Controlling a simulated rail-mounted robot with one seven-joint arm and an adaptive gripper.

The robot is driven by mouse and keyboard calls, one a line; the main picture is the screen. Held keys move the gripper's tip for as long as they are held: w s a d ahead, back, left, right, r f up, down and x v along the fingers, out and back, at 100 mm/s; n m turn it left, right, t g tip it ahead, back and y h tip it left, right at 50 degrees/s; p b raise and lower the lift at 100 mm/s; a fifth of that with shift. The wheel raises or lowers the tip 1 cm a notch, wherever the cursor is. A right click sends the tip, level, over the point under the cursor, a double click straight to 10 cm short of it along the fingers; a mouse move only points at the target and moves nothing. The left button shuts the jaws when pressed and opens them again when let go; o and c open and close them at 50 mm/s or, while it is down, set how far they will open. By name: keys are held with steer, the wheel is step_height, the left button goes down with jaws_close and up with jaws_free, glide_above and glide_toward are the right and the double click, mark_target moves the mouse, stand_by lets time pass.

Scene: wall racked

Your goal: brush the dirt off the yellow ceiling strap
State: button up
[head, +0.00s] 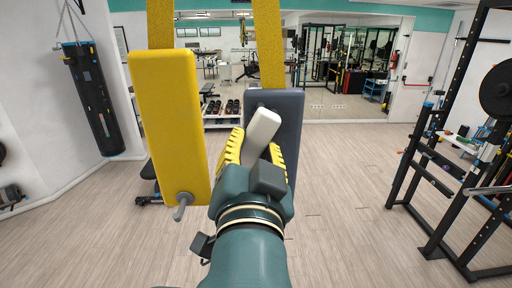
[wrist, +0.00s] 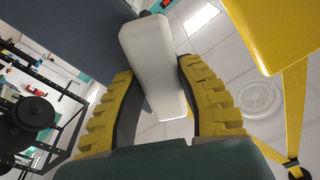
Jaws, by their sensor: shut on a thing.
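Two speckled yellow straps hang from above in the head view, a left one (head: 160,24) and a right one (head: 270,50). A yellow strap also shows in the wrist view (wrist: 295,108). I cannot make out distinct dirt on them. My gripper (head: 252,150) has yellow ribbed fingers and is shut on a white block-like thing, probably the brush (head: 264,127). It tilts up and right, in front of the dark pad in the head view. The wrist view shows the white thing (wrist: 152,62) between both fingers; no bristles are visible. Whether it touches a strap cannot be told.
A yellow pad (head: 168,120) with a metal hook hangs at left, and a dark blue-grey pad (head: 289,110) is behind my gripper. A black punching bag (head: 90,98) hangs far left. A black rack (head: 428,160) stands right. The wooden floor (head: 340,200) between is clear.

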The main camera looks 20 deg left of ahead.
steer(key=shift+w+d, duration=0.5)
steer(key=shift+d, duration=0.3)
steer(key=shift+w+d, duration=0.45)
steer(key=shift+d, duration=0.3)
steer(key=shift+w+d+p, duration=0.2)
steer(key=shift+w+d, duration=0.15)
steer(key=shift+d, duration=0.45)
steer(key=shift+w+d+p, duration=0.2)
steer(key=shift+w+d, duration=0.15)
steer(key=shift+d, duration=0.4)
steer(key=shift+w+r+p, duration=0.1)
steer(key=shift+r+p, duration=0.6)
steer(key=shift+r, duration=0.15)
steer(key=shift+s+a+f, duration=0.15)
steer(key=shift+s+a, duration=0.05)
steer(key=shift+a, duration=0.25)
steer(key=shift+s+a+b, duration=0.15)
steer(key=shift+s+a, duration=0.35)
steer(key=shift+a, duration=0.4)
steer(key=shift+s+a+b, duration=0.15)
steer(key=shift+s+a, duration=0.4)
steer(key=shift+a, duration=0.35)
steer(key=shift+s+a+b, duration=0.15)
steer(key=shift+s+a, duration=0.35)
steer(key=shift+a, duration=0.4)
